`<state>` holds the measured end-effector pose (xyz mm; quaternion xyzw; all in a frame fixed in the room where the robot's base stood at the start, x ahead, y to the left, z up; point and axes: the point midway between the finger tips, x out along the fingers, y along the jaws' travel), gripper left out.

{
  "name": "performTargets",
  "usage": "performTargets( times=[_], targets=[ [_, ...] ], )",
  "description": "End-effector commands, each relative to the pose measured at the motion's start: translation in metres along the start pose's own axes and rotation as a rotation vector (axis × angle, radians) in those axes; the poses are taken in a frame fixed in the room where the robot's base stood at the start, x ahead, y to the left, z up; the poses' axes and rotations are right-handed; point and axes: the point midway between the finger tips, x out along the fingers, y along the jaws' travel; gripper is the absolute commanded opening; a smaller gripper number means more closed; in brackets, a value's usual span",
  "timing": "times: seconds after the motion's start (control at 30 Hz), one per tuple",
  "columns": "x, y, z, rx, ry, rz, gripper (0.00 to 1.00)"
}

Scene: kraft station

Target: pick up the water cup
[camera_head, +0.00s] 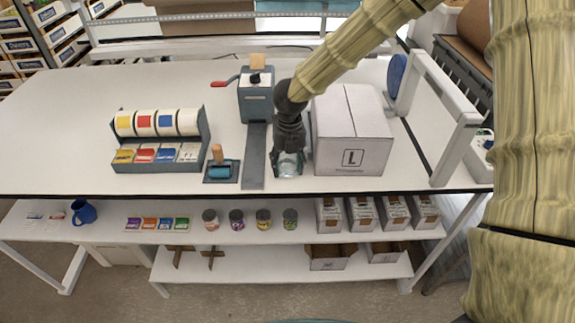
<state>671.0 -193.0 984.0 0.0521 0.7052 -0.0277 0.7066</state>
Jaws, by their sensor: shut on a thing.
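The water cup (288,167) is a small clear, glass-like cup on the white table top (60,130), near its front edge. My gripper (289,160) points down over it, with its dark fingers on both sides of the cup, shut on it. The upper part of the cup is partly hidden by the gripper. The cup looks upright. I cannot tell whether its base touches the table.
A white box marked L (350,135) stands close to the right of my gripper. A grey hand-cranked device (257,103) stands behind. The far left table is clear.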

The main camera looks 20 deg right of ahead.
Motion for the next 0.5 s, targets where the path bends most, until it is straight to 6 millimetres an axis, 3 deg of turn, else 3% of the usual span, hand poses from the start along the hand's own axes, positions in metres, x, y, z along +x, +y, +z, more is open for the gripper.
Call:
performTargets(
  times=[0.5],
  targets=[
    [-0.029,0.001,0.001,0.000,-0.002,0.001,0.25]
  ],
)
